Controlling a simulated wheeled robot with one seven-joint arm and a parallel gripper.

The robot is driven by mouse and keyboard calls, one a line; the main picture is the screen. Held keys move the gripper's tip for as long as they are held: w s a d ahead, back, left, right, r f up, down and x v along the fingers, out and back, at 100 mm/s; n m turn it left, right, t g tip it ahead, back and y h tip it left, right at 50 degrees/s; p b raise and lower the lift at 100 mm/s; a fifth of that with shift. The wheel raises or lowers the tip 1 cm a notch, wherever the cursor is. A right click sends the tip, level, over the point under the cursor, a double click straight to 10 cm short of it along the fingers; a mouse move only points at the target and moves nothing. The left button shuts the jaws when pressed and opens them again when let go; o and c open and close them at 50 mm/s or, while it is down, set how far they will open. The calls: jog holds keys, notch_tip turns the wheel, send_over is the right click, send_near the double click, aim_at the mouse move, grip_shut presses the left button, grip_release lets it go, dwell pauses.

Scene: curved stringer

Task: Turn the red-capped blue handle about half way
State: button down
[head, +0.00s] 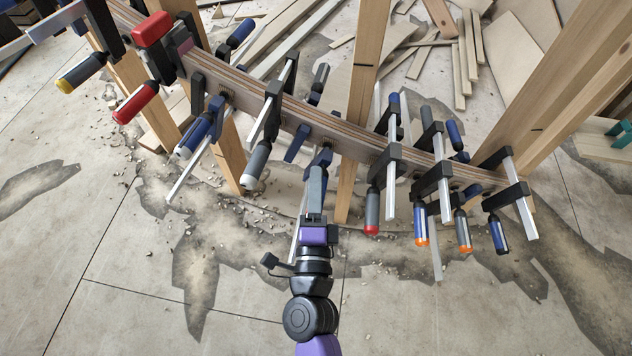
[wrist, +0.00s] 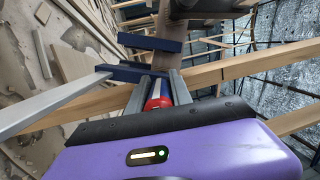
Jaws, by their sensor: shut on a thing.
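The red-capped blue handle (wrist: 159,92) shows in the wrist view, between the two grey fingers of my gripper (wrist: 158,86). Its red cap faces my palm, and much of the handle is hidden by the fingers. It belongs to a clamp with blue jaws (wrist: 150,43) and a pale metal bar (wrist: 55,105). In the head view my gripper (head: 317,178) reaches up to the underside of the curved stringer (head: 345,143) near its middle and is shut on the handle. There the gripper hides the handle.
Several clamps hang along the stringer on both sides; a grey clamp handle (head: 256,165) is to the left and a red-ended one (head: 373,210) to the right. A wooden post (head: 358,100) stands close behind my gripper. Loose boards (head: 465,55) lie behind. The cracked floor in front is open.

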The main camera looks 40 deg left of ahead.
jog(key=c, duration=1.1)
grip_release()
jog(key=shift+c, duration=0.2)
jog(key=v, duration=0.8)
jog(key=shift+w, duration=0.1)
jog(key=shift+f, duration=0.1)
jog(key=s+a+b+v, duration=0.1)
jog(key=b+v, duration=0.1)
jog(key=v, duration=0.7)
jog(key=shift+s, duration=0.2)
